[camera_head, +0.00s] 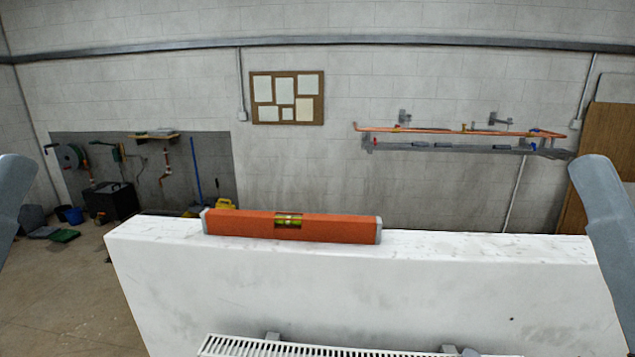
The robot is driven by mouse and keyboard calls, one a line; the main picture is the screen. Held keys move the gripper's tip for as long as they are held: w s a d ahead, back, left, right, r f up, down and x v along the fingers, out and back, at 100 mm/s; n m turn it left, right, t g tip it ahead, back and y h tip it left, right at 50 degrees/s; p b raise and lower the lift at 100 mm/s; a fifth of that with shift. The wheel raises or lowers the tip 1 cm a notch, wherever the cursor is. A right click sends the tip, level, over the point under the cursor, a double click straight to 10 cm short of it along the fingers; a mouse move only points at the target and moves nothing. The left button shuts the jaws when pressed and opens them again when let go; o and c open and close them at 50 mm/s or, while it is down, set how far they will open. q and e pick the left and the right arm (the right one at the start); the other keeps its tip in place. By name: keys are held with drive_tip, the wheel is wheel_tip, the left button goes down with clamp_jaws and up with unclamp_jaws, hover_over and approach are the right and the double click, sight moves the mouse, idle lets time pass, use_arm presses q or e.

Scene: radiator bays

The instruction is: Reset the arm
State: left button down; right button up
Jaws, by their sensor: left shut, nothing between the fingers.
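My left gripper's arm (12,195) shows as a grey part at the left edge. The left gripper is shut with nothing between its fingers, and its fingertips cannot be made out. My right arm (603,225) shows as a grey part at the right edge, in front of the right end of the white half-wall (300,290). The right gripper's fingers are outside the picture. An orange spirit level (335,228) lies along the top of the half-wall, apart from both arms.
A white radiator (275,347) with a slotted top stands at the near face of the half-wall, cut off below. Copper pipes (455,130) and a pinboard (288,98) are on the back wall. A black box (108,200) and other gear stand at the far left.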

wheel_tip(320, 180, up, 21)
drive_tip(key=p, duration=1.7)
wheel_tip(320, 180, down, 50)
drive_tip(key=b, duration=4.9)
drive_tip(key=shift+r, duration=0.15)
wheel_tip(320, 180, down, 6)
drive_tip(key=b, duration=0.6)
drive_tip(key=shift+b, duration=0.4)
drive_tip(key=shift+f, duration=0.2)
